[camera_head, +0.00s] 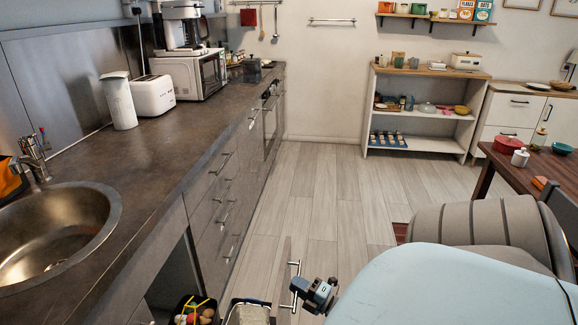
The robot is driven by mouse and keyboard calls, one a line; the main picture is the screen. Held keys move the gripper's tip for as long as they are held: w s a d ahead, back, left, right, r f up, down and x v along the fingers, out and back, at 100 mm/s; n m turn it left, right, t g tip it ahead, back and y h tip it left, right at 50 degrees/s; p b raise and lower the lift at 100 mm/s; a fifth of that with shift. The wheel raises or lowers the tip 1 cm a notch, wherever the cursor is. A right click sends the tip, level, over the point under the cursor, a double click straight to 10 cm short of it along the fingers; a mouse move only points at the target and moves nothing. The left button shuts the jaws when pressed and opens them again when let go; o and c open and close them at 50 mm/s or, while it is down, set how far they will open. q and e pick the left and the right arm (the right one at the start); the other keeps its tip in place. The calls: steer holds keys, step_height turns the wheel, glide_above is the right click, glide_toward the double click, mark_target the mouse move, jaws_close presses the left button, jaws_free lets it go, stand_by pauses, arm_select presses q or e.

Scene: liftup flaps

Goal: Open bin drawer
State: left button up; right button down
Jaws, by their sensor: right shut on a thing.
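The bin drawer's front panel (284,268) stands out from the counter's row of cabinets at the bottom of the head view, with a gap behind it. Its metal bar handle (294,271) is on the right-hand face. A light bin (248,313) sits just behind the panel, and a dark bin with food scraps (192,311) is further left, both cut off by the lower picture edge. My left gripper is not in view.
The dark counter (165,140) with a sink (55,235) runs along the left. Wooden floor (320,205) is clear ahead of the drawer. A wooden table (530,178) stands at right, a white shelf (420,145) at the back.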

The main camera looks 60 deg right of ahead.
steer(key=shift+s, duration=0.1)
steer(key=c, duration=1.2)
jaws_free()
steer(key=s, duration=0.4)
steer(key=s+f, duration=0.1)
steer(key=s, duration=0.4)
steer(key=s+f+p, duration=0.1)
steer(key=s, duration=0.3)
steer(key=shift+s+f, duration=0.25)
steer(key=shift+s, duration=0.05)
